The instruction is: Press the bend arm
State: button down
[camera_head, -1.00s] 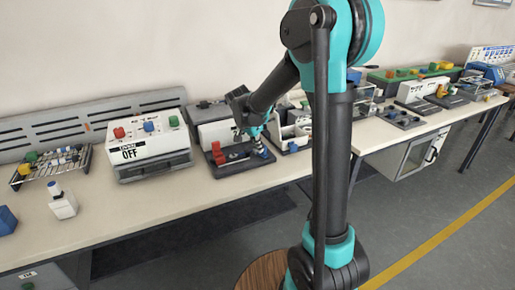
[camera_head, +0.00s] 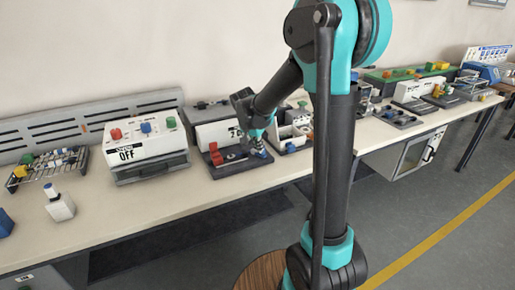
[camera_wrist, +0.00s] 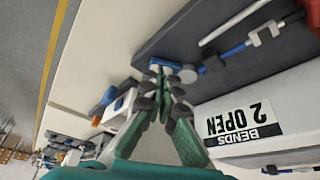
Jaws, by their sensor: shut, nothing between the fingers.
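The bending fixture has a dark base (camera_head: 237,166) and a white box (camera_head: 217,131) behind it. In the wrist view its label (camera_wrist: 238,119) appears upside down and reads "BENDS 2 OPEN". A red block (camera_head: 216,155) stands on the left of the base. A metal rod with blue parts (camera_wrist: 233,51) runs along the base to a blue-and-white round end (camera_wrist: 187,74); I take this to be the bend arm, but cannot be sure. My gripper (camera_wrist: 162,72) is shut and empty, its tips close beside that round end. I cannot tell whether they touch. In the head view my gripper (camera_head: 254,143) is over the base's right side.
A white box marked "OFF" (camera_head: 143,150) with coloured buttons stands left of the fixture. The table front (camera_head: 150,212) is clear.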

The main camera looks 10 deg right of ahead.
jog(key=n, duration=0.1)
jog(key=d+n, duration=0.1)
jog(key=n+y, duration=0.1)
jog(key=shift+w+d+t, duration=0.25)
jog(key=shift+d+t, duration=0.05)
jog(key=shift+d, duration=0.05)
jog(key=n, duration=0.1)
jog(key=w+d+n+y, duration=0.1)
jog(key=n, duration=0.2)
jog(key=shift+w+d+n+y, duration=0.3)
jog(key=shift+d+n, duration=0.05)
jog(key=shift+n, duration=0.05)
jog(key=shift+w+d, duration=0.35)
jog(key=shift+w, duration=0.6)
jog(key=shift+d, duration=0.1)
